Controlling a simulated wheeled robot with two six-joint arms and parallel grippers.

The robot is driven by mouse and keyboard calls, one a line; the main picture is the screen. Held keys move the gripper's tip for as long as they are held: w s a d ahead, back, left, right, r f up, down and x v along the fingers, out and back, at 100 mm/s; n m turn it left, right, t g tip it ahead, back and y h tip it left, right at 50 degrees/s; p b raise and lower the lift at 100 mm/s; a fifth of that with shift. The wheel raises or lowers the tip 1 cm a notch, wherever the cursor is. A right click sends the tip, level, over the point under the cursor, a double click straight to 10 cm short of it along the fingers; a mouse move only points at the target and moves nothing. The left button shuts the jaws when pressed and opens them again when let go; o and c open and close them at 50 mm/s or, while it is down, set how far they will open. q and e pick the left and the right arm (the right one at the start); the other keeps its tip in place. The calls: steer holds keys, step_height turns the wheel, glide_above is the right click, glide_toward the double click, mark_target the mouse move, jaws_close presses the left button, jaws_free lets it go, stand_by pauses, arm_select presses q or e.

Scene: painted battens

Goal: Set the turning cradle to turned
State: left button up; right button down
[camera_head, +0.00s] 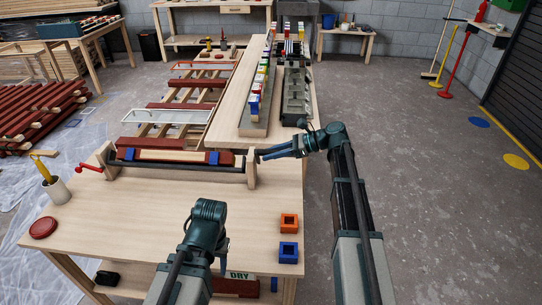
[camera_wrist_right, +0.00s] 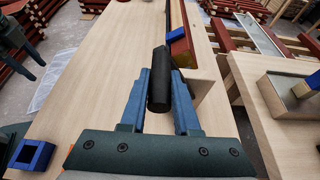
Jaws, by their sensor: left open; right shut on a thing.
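The turning cradle (camera_head: 180,164) lies across the far part of the wooden table, with wooden end posts and a dark bar. Blue clamps (camera_head: 213,158) sit on it around a batten (camera_head: 183,156) showing bare wood on top, with dark red beside it. A red crank (camera_head: 90,168) is at its left end. My right gripper (camera_head: 263,154) is at the right end post. In the right wrist view it is shut on the cradle's black handle (camera_wrist_right: 159,80), between its blue fingers. My left gripper (camera_head: 222,265) hangs low at the near table edge, open and away from the cradle.
An orange block (camera_head: 289,222) and a blue block (camera_head: 288,252) stand at the right table edge. A red disc (camera_head: 43,227) and a brush cup (camera_head: 56,190) are at left. A long bench (camera_head: 225,110) and a batten rack (camera_head: 165,115) stand beyond. The table middle is clear.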

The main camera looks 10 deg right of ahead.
steer(key=shift+m+g, duration=0.3)
steer(key=shift+m, duration=0.2)
steer(key=shift+w+d+r+p, duration=0.25)
steer(key=shift+w+d+r, duration=0.05)
steer(key=shift+w, duration=0.6)
steer(key=shift+w+d+r+p, duration=0.25)
steer(key=shift+w+r+p, duration=0.1)
steer(key=shift+w, duration=0.55)
steer(key=shift+w+d+r+p, duration=0.2)
steer(key=shift+w+d+r, duration=0.1)
steer(key=shift+w, duration=0.75)
steer(key=c, duration=0.7)
jaws_free()
steer(key=shift+o, duration=0.2)
